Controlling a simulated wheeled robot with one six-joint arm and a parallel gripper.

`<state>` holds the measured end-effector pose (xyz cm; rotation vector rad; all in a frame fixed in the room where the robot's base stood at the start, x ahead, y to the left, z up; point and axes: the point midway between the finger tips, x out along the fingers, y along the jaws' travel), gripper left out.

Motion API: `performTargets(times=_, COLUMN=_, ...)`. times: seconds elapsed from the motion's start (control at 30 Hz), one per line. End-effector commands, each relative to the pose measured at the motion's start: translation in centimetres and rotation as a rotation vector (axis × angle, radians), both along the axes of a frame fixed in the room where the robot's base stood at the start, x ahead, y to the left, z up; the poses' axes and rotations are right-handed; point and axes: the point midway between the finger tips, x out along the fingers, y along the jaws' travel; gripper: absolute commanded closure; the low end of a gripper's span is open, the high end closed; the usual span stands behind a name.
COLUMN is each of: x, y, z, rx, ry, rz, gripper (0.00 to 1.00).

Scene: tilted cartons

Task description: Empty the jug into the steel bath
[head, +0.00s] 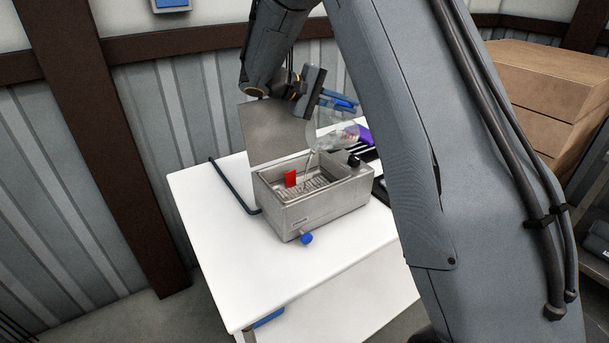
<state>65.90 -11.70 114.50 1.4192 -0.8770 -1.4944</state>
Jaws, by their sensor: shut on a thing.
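The steel bath (318,212) stands on the white table with its lid (272,132) raised at the back. A perforated rack and a red piece (291,178) show inside it. The clear jug (335,135) is tilted above the bath's back right part. A thin pale stream appears to run from it down into the bath. My gripper (335,100) is shut on the jug, above the bath. The grip itself is small and partly hidden, and how much liquid is left in the jug is hard to tell.
The white table (230,235) is clear at the front and left. A dark hose (232,185) lies left of the bath. Cardboard cartons (545,95) stand at the right.

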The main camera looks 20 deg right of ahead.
Motion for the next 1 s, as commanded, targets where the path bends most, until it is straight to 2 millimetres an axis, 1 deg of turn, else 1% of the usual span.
performTargets(times=1.0, x=-0.6, y=1.2, z=0.1, rx=-0.07, ry=-0.035, rz=0.001, gripper=1.0)
